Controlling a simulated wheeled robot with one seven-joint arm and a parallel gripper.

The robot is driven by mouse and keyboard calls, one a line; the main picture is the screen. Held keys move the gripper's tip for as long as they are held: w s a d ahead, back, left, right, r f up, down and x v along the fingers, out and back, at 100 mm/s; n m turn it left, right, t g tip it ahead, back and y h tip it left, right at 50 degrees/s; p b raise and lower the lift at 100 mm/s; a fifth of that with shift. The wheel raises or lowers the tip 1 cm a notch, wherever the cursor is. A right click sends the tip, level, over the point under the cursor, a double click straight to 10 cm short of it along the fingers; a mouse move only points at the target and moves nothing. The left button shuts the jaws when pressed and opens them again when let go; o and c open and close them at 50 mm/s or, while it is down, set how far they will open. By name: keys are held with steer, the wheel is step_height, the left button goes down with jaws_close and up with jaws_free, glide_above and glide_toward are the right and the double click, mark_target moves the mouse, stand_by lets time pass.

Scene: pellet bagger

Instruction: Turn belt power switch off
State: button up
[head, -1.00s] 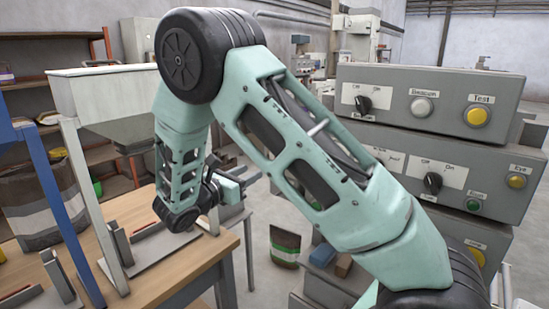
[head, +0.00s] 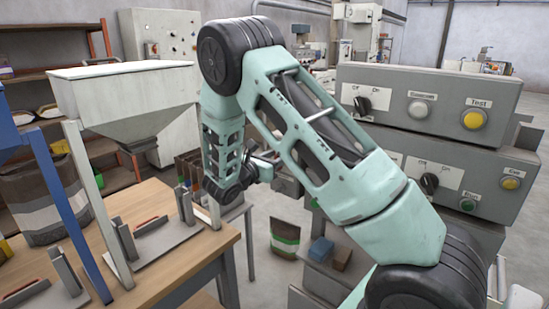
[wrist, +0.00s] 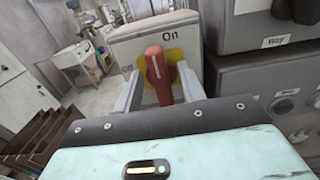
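In the wrist view, a red rotary switch handle (wrist: 158,74) stands on a yellow plate on the front of a grey box (wrist: 128,48). The handle points roughly upright, and an "On" label (wrist: 168,36) is above it. My gripper (wrist: 157,72) is open, with one finger on each side of the handle in the picture and gaps showing. I cannot tell whether the fingertips reach around it or stop just short. In the head view my gripper (head: 274,164) is small beyond the table; the red handle is hidden there.
Grey control boxes (head: 430,95) with knobs and buttons are stacked at the right. A hopper (head: 125,95) stands over the wooden table (head: 190,250) at left.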

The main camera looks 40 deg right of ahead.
steer(key=c, duration=0.6)
steer(key=shift+r+p, duration=0.1)
steer(key=shift+p, duration=0.2)
steer(key=shift+w+r+n+p, duration=0.1)
steer(key=shift+n+p, duration=0.75)
steer(key=shift+n, duration=0.25)
steer(key=n+p, duration=0.3)
steer(key=n, duration=0.2)
steer(key=n+p, duration=0.4)
steer(key=n, duration=0.1)
steer(key=f+n+p, duration=0.1)
steer(key=n+p, duration=0.2)
steer(key=n, duration=0.2)
steer(key=shift+w+a+n+p, duration=0.1)
steer(key=shift+w+n+p, duration=0.2)
steer(key=shift+w, duration=0.05)
steer(key=shift+f, duration=0.1)
